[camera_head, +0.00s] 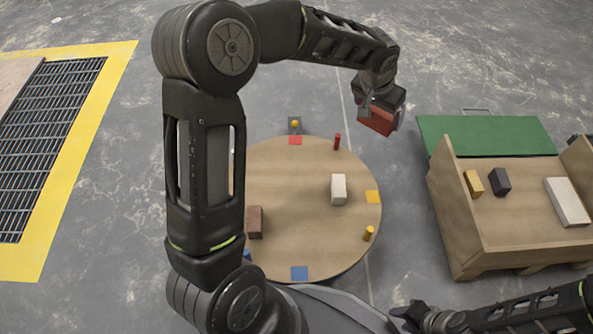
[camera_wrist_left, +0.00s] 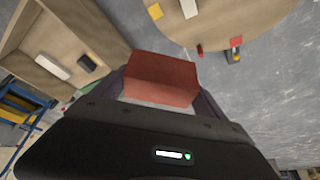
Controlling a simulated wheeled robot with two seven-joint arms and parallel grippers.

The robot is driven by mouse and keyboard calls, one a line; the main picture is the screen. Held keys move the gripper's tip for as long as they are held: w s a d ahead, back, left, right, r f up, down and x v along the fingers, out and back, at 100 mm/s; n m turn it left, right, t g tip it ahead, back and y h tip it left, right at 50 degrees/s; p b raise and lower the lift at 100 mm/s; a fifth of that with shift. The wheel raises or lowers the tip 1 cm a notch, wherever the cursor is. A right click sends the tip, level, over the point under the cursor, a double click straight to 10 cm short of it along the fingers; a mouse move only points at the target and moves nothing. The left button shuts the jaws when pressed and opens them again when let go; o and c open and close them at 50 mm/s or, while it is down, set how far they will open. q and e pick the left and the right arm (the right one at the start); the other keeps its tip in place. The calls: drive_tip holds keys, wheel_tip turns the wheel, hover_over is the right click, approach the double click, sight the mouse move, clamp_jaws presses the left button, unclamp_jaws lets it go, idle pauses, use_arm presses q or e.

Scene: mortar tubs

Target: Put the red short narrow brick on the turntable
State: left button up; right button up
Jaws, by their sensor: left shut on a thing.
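My left gripper (camera_head: 380,112) is shut on a red brick (camera_head: 376,121) and holds it in the air, just beyond the upper right edge of the turntable in the head view. In the left wrist view the red brick (camera_wrist_left: 160,79) sits between the fingers of my left gripper (camera_wrist_left: 162,90). The round wooden turntable (camera_head: 300,200) carries a white brick (camera_head: 338,189) and a brown brick (camera_head: 254,222). It also shows at the top of the left wrist view (camera_wrist_left: 225,20). My right gripper (camera_head: 412,318) is low at the bottom right, its jaws unclear.
Red (camera_head: 295,141), yellow (camera_head: 373,197) and blue (camera_head: 299,273) patches mark the turntable's rim, with a red peg (camera_head: 337,142) and a yellow peg (camera_head: 369,233). A wooden bin (camera_head: 460,235) at right holds yellow, black and white bricks. A green panel (camera_head: 490,135) lies behind it.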

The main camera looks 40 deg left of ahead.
use_arm(q)
drive_tip(key=s+a+f+m+h, duration=0.1)
drive_tip(key=s+a+f+m, duration=0.2)
drive_tip(key=f, duration=0.5)
drive_tip(key=s+a+f+m+g+h, duration=0.1)
drive_tip(key=s+a+f+m, duration=0.2)
drive_tip(key=a+f, duration=0.4)
drive_tip(key=s+a+f+m+h, duration=0.1)
drive_tip(key=s+a+f+m, duration=0.2)
drive_tip(key=f, duration=0.6)
drive_tip(key=s+a, duration=0.2)
drive_tip(key=a, duration=0.1)
drive_tip(key=shift+s+f+m+g, duration=0.3)
drive_tip(key=shift+s+m+g, duration=0.05)
drive_tip(key=shift+m+g, duration=0.05)
drive_tip(key=shift+f, duration=0.1)
wheel_tip(320, 180, down, 10)
drive_tip(key=b, duration=0.7)
drive_tip(key=shift+r+b, duration=0.2)
drive_tip(key=shift+b, duration=0.1)
drive_tip(key=shift+f+b, duration=0.45)
drive_tip(key=shift+f, duration=0.2)
drive_tip(key=shift+f+b, duration=0.3)
drive_tip(key=shift+f, duration=0.1)
drive_tip(key=o, duration=1.8)
drive_tip(key=shift+c, duration=0.2)
